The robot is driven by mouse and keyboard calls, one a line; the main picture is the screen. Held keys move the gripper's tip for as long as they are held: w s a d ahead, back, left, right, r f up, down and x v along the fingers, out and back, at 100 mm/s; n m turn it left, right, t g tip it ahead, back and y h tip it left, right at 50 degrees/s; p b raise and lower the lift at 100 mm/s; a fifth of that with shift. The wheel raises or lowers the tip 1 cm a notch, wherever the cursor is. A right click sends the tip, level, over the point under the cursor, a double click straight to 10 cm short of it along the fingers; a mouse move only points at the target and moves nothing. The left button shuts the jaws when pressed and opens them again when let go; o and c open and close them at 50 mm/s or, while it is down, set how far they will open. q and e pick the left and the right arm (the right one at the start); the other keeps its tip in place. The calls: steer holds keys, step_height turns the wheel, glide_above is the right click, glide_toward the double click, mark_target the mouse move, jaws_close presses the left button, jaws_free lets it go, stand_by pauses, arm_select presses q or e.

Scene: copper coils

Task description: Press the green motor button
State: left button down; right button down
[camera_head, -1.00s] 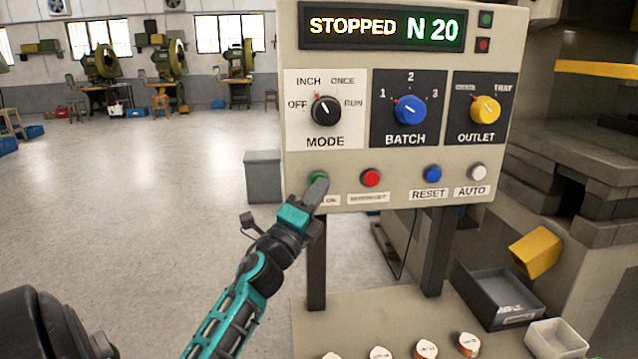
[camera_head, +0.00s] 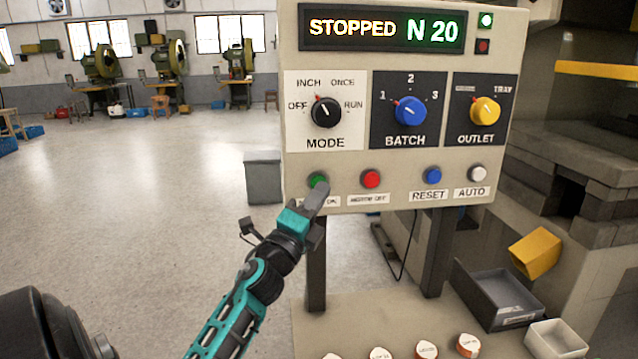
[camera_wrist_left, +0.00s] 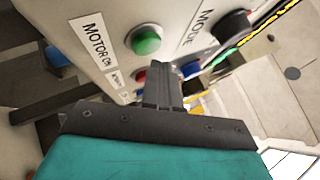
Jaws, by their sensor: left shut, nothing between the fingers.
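The green motor button (camera_head: 318,180) is at the lower left of the beige control panel (camera_head: 400,185). It also shows in the left wrist view (camera_wrist_left: 146,41), above a label reading MOTOR ON. My left gripper (camera_head: 322,190) is shut and empty, its tips just below and right of the green button in the head view. In the left wrist view the shut fingers (camera_wrist_left: 163,78) lie beside the button, with a visible gap. The display (camera_head: 383,28) reads STOPPED N 20. The small green lamp (camera_head: 486,20) at the panel's top right is lit brightly. My right gripper is not in view.
The red button (camera_head: 370,179) is close to the right of the green one. Blue (camera_head: 432,175) and white (camera_head: 478,173) buttons follow along the row. MODE (camera_head: 326,111), BATCH (camera_head: 409,109) and OUTLET (camera_head: 485,110) knobs sit above. Open floor lies to the left.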

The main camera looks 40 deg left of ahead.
arm_select(q)
steer(key=shift+d, duration=0.1)
steer(key=s+d, duration=0.1)
steer(key=d, duration=0.1)
steer(key=s+d, duration=0.2)
steer(key=shift+s+p, duration=0.1)
steer(key=shift+p, duration=0.2)
steer(key=shift+f, duration=0.1)
stand_by(0.9)
steer(key=s+d+f+n+g+h, duration=0.25)
steer(key=d+f+n, duration=0.25)
steer(key=f, duration=0.5)
steer(key=s+d+f+n+g+h, duration=0.1)
steer(key=d+f+n+g, duration=0.35)
steer(key=f, duration=0.65)
steer(key=s+d+f+n+g+h, duration=0.1)
steer(key=s+d+f+n, duration=0.1)
steer(key=s+d+f, duration=0.1)
steer(key=s+d+f+n+g+h, duration=0.1)
steer(key=s+d+f+n+g, duration=0.1)
steer(key=s+d+f+n, duration=0.1)
steer(key=s+d+f+n+g+h, duration=0.1)
steer(key=s+d+f+n, duration=0.1)
steer(key=s+d+f, duration=0.3)
steer(key=shift+s+d+f+g, duration=0.1)
steer(key=shift+d+f+g, duration=0.15)
steer(key=shift+f, duration=0.35)
steer(key=shift+s+d+f+g, duration=0.15)
steer(key=shift+d+f, duration=0.15)
steer(key=shift+f, duration=0.25)
